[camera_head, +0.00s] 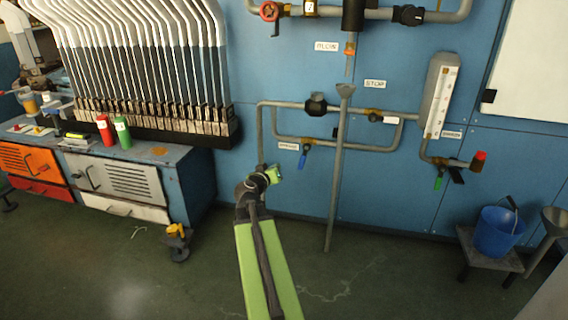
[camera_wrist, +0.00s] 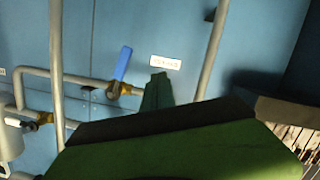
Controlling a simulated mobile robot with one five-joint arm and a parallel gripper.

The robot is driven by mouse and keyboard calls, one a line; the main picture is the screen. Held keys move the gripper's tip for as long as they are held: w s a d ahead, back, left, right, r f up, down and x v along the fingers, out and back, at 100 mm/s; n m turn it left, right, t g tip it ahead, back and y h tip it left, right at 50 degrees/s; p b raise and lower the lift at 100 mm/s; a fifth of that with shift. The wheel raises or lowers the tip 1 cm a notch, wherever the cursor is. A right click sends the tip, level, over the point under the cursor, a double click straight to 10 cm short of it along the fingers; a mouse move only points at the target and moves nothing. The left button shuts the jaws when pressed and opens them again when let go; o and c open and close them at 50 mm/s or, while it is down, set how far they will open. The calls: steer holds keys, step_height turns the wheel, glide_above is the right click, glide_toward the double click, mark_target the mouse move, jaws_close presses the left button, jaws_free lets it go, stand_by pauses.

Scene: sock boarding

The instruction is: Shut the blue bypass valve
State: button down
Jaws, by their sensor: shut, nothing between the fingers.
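The blue bypass valve lever (camera_head: 302,159) hangs down from a brass body on the low bypass pipe (camera_head: 345,151), crosswise to the pipe and tilted slightly. A small white label (camera_head: 288,146) is left of it. In the wrist view the picture is turned over, and the blue lever (camera_wrist: 123,63) points up from its brass body, beside the label (camera_wrist: 166,62). My green gripper (camera_head: 274,174) is shut and empty, left of the lever and a little lower, apart from it in the picture. Its green finger (camera_wrist: 158,92) shows in the wrist view below the label.
A grey upright post (camera_head: 337,190) stands right of the lever. A green-handled valve (camera_head: 438,183) and a red-capped pipe end (camera_head: 479,160) are farther right. A blue bucket (camera_head: 498,232) sits on a stool. A workbench (camera_head: 190,160) is at left. The floor between is mostly clear.

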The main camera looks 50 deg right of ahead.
steer(key=v, duration=0.4)
steer(key=shift+w+a+f, duration=0.25)
steer(key=shift+w+f, duration=0.05)
steer(key=shift+f, duration=0.05)
